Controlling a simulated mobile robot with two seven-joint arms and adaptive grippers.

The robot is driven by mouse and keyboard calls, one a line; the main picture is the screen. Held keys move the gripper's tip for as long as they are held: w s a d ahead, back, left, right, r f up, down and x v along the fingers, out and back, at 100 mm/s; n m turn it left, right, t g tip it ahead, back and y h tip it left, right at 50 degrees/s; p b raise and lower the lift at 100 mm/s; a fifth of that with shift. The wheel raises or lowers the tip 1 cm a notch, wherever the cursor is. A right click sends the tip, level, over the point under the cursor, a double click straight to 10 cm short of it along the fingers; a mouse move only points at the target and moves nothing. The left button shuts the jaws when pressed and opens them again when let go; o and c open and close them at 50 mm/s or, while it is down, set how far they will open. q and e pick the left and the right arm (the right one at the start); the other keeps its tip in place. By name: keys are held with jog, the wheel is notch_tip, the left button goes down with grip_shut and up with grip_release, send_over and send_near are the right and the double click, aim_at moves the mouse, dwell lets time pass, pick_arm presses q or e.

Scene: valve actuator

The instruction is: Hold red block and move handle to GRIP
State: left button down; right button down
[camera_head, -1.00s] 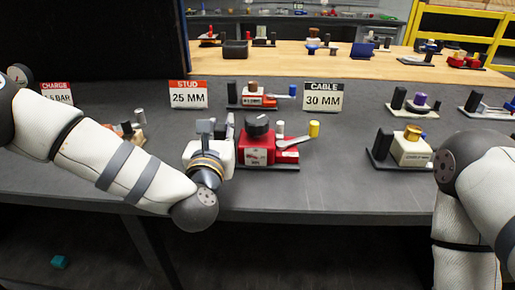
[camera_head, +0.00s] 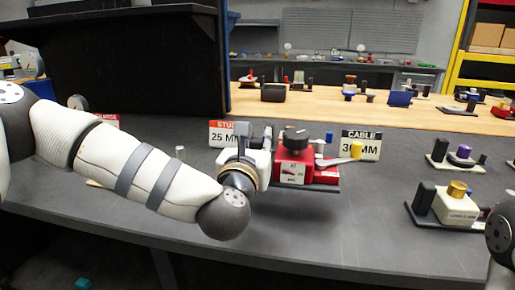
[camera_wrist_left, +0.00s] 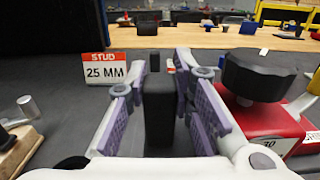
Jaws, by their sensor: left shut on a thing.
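The red block (camera_head: 293,168) sits on a dark base plate on the grey bench, with a black knob on top. Its silver handle (camera_head: 335,160) points right and ends in a yellow knob (camera_head: 356,149). My left gripper (camera_head: 247,140) is at the block's left side. In the left wrist view its purple-padded fingers (camera_wrist_left: 160,100) are shut on an upright black post (camera_wrist_left: 158,118) beside the red block (camera_wrist_left: 265,125). The post's lower end is hidden. My right gripper is out of view; only part of my right arm shows at the right edge.
A STUD 25 MM sign (camera_head: 223,134) and a CABLE 30 MM sign (camera_head: 361,144) stand behind the block. A cream block with a brass knob (camera_head: 457,189) stands to the right. A dark panel (camera_head: 125,65) rises behind my left arm. The bench in front of the red block is clear.

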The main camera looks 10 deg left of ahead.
pick_arm(q)
jog(key=shift+f, duration=3.1)
jog(key=shift+f, duration=0.45)
